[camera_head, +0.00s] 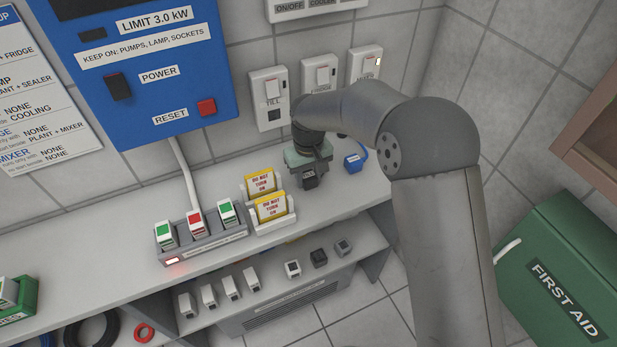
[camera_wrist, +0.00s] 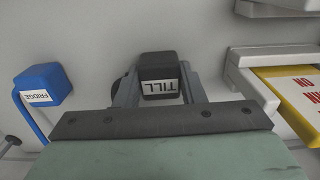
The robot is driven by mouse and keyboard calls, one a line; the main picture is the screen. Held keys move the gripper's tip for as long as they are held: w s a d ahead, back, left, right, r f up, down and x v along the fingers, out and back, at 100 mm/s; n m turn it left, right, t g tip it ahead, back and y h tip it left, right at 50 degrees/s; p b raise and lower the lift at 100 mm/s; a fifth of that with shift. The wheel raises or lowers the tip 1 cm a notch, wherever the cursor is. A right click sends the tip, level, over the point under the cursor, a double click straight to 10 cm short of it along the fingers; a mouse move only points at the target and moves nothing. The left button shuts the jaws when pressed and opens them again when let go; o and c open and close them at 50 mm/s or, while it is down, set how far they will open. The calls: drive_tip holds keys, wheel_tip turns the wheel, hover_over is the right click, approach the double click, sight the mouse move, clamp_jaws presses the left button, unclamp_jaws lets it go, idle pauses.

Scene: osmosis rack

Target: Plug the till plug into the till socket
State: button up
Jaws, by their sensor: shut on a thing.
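The till plug (camera_wrist: 158,68) is black with a white TILL label, upside down in the wrist view, and sits between the two fingers of my gripper (camera_wrist: 155,90). In the head view the dark plug (camera_head: 309,179) shows just below my gripper (camera_head: 307,168), over the counter. I cannot tell whether it touches the counter. The till socket (camera_head: 270,98) is a white wall plate with a TILL label, a switch and a dark opening, left of and above my gripper. The plug is apart from the socket.
A blue fridge plug (camera_head: 353,162) lies on the counter right of my gripper. Yellow DO NOT TURN ON cards (camera_head: 270,207) stand in white holders to the left. Two more wall sockets (camera_head: 320,75) sit right of the till socket, partly behind my arm. A lower shelf (camera_head: 270,290) holds small blocks.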

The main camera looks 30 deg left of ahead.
drive_tip(key=shift+r, duration=0.1)
drive_tip(key=shift+r, duration=0.25)
wheel_tip(320, 180, up, 2)
drive_tip(key=shift+r, duration=0.1)
drive_tip(key=s+r+b, duration=0.1)
drive_tip(key=s+r, duration=0.2)
drive_tip(key=s, duration=0.1)
drive_tip(key=s+r+b, duration=0.1)
drive_tip(key=s+r, duration=0.2)
drive_tip(key=s, duration=0.2)
drive_tip(key=s+r+b, duration=0.1)
drive_tip(key=s+r, duration=0.3)
drive_tip(key=s, duration=0.1)
